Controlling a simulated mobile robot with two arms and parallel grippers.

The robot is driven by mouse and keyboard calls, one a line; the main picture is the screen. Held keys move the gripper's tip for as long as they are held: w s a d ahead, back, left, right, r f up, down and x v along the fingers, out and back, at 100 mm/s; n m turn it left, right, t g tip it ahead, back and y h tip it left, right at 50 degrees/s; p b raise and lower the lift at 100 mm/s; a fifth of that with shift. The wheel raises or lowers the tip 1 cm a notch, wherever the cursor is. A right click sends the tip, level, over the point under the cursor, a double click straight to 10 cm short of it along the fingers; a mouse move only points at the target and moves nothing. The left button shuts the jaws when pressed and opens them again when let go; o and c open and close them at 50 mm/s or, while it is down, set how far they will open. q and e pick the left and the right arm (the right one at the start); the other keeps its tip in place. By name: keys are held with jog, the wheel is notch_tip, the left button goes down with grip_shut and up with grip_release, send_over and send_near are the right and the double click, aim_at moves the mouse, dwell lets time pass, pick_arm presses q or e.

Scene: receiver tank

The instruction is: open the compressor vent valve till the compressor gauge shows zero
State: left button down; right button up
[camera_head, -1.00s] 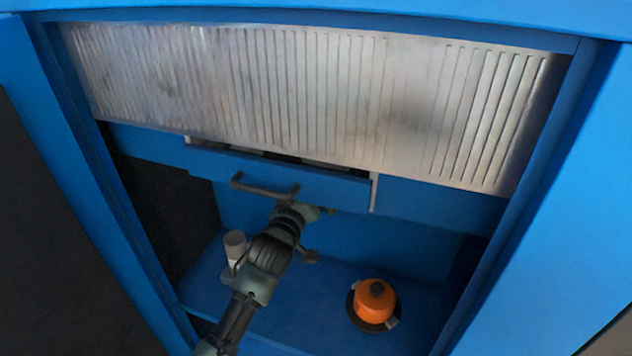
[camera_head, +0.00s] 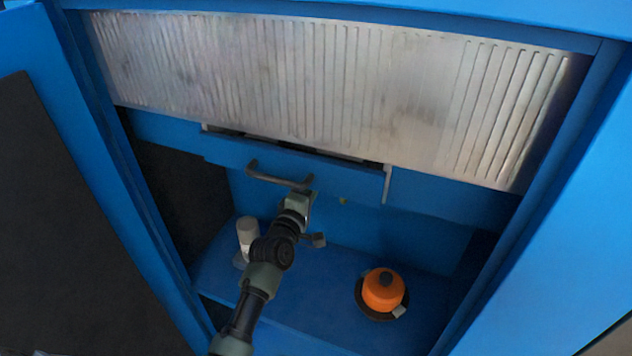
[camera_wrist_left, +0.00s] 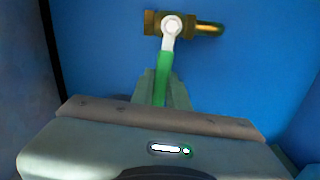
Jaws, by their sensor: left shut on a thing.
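The vent valve (camera_wrist_left: 172,24) is a brass body with a short brass outlet to its right, on a blue wall in the left wrist view. Its lever, white at the pivot and green along the grip (camera_wrist_left: 162,82), points down in that picture towards my left gripper (camera_wrist_left: 160,92), which is shut on the green end. In the head view my left gripper (camera_head: 306,196) is beneath a dark handle. A small brass piece (camera_head: 343,201) shows to its right; most of the valve is hidden there. No gauge is in view. My right gripper is not in view.
A dark bar handle (camera_head: 280,178) on a blue front is close above my gripper. On the blue shelf (camera_head: 320,290) stand an orange round thing (camera_head: 383,292) on a dark base and a pale cylinder (camera_head: 247,230) beside my arm. A ribbed metal panel (camera_head: 330,90) spans above.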

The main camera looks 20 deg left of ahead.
pick_arm(q)
jog(key=shift+f+n, duration=0.35)
jog(key=shift+n, duration=0.15)
jog(key=c, duration=1.4)
grip_release()
jog(key=s, duration=0.8)
jog(key=shift+a+b, duration=0.15)
jog(key=shift+b, duration=0.15)
